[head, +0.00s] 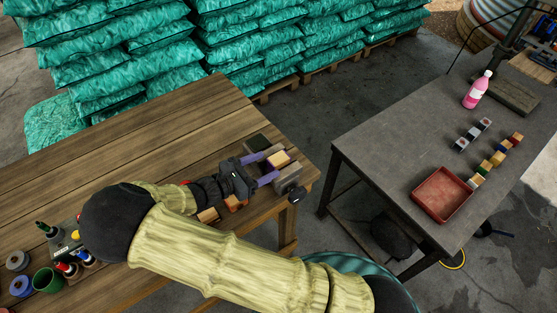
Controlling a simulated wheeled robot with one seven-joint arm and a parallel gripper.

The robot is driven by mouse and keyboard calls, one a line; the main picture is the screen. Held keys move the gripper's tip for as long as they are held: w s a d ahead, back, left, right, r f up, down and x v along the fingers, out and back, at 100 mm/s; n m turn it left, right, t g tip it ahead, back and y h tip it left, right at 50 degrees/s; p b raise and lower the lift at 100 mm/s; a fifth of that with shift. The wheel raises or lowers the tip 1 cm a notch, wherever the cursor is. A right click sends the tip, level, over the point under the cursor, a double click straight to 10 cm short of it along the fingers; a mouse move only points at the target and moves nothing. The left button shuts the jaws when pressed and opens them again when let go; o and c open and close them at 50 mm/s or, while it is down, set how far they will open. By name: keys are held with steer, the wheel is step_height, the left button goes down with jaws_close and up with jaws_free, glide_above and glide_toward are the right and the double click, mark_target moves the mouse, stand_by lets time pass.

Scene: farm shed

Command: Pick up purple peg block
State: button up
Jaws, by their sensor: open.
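My gripper (270,168) is over the near right end of the wooden bench, its two purple fingers apart and pointing right. A small block with a tan top (279,158) lies at the fingertips, at least partly between them; I cannot tell whether they touch it. A grey block (288,178) sits just beyond the lower finger. No block with a clearly purple peg can be made out. My gripper and arm hide part of the bench.
A dark flat piece (257,143) lies behind the gripper; small wooden blocks (208,215) lie before it. Cans and bottles (48,280) crowd the bench's left end. Across a gap, a grey table (395,145) holds a red tray (441,194), coloured blocks (497,158) and a pink bottle (477,91).

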mark_target(274, 161)
steer(key=x, duration=0.3)
steer(key=shift+w+d+r+p, duration=0.1)
steer(key=shift+w+p, duration=0.05)
steer(key=shift+p, duration=0.25)
steer(key=c, duration=1.2)
steer(key=shift+r, duration=0.1)
step_height(274, 161, up, 10)
steer(key=shift+f+b, duration=0.1)
steer(key=shift+b, duration=0.85)
